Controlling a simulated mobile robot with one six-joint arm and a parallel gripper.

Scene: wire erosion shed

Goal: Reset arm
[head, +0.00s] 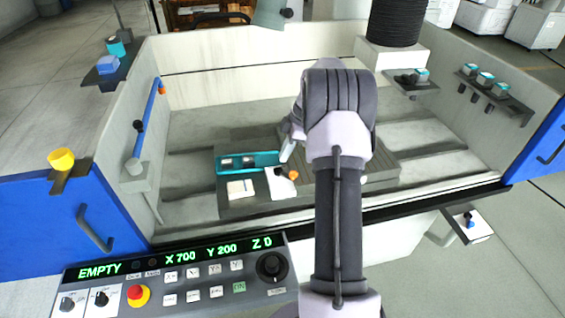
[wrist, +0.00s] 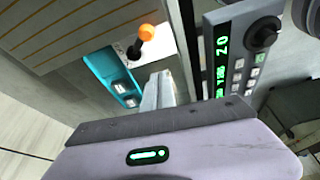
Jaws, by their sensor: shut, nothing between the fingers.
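My arm reaches forward over the front edge of the machine's tank. My gripper (head: 287,152) hangs over the work table inside the tank, mostly hidden behind my arm in the head view. In the wrist view my gripper (wrist: 157,90) shows its pale fingers together with nothing between them. The fingers are beside a teal tray (head: 246,162) and a white plate (head: 281,184) with an orange-tipped black knob (head: 293,175). The knob (wrist: 147,32) and the teal tray (wrist: 104,72) also show in the wrist view. Whether the fingers touch anything cannot be told.
The control panel (head: 180,290) stands at the front left, its display reading EMPTY, X 700, Y 200, Z 0. The tank's side walls, a blue pole (head: 146,125) at left and a black spool (head: 396,22) at the back bound the space. The tank floor at right is clear.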

